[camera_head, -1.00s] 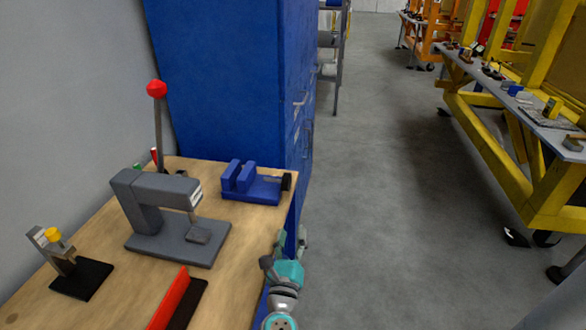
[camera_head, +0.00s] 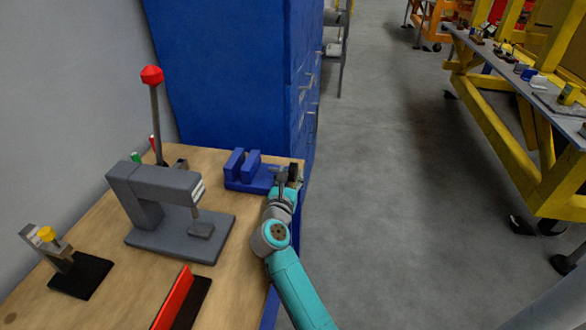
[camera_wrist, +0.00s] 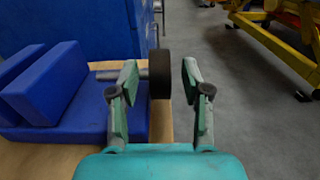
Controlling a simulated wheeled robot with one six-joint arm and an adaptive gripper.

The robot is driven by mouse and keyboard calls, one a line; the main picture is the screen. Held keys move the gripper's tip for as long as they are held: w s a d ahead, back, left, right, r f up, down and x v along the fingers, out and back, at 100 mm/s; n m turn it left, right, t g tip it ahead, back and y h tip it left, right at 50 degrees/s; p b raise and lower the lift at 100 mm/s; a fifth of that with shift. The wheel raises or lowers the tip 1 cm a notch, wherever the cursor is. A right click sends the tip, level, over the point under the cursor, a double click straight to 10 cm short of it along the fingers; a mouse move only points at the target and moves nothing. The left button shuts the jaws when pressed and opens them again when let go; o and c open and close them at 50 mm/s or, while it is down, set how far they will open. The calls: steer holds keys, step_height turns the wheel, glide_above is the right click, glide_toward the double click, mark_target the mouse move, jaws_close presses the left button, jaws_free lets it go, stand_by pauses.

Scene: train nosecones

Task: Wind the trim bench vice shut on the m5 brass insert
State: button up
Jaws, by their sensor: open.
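The blue bench vice (camera_head: 246,171) stands at the far right corner of the wooden bench. In the wrist view its two blue jaws (camera_wrist: 45,85) are at the left, with a gap between them. Its black round handwheel (camera_wrist: 160,74) sits on a grey screw at the vice's right end; it also shows in the head view (camera_head: 294,173). My gripper (camera_head: 287,174) is open at the handwheel. In the wrist view my gripper (camera_wrist: 161,82) has one finger on each side of the wheel, with a gap at the right finger. I cannot make out the brass insert.
A red angle piece (camera_head: 173,300) and a small yellow-knobbed fixture (camera_head: 62,255) are on the bench. A blue cabinet (camera_head: 225,75) rises behind.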

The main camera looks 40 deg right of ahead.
mark_target(291, 174)
steer(key=shift+x, duration=1.65)
jaws_close()
